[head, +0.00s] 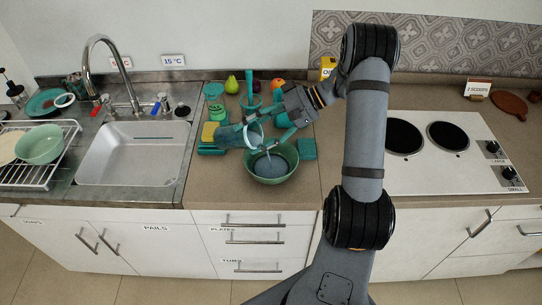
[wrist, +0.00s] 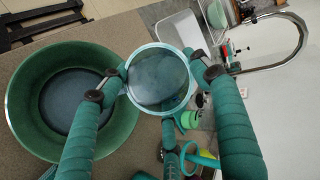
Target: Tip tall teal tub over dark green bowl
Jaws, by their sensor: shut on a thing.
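My gripper (head: 266,128) is shut on the teal tub (head: 253,132), with one finger on each side of it. In the wrist view the tub (wrist: 160,78) shows a pale teal rim and blue-grey contents between the fingertips (wrist: 158,80). The tub is tilted in the head view, over the back left part of the dark green bowl (head: 289,172). A thin pale streak shows between tub and bowl; I cannot tell surely if it is falling liquid. The bowl (wrist: 28,100) stands upright on the counter with a blue-grey layer inside.
Teal containers and a yellow sponge-like block (head: 209,131) crowd the counter left of the bowl. A teal box (head: 307,148) stands close on its right. Fruit (head: 232,84) lies behind. The sink (head: 135,155) is left and the cooktop (head: 440,170) right.

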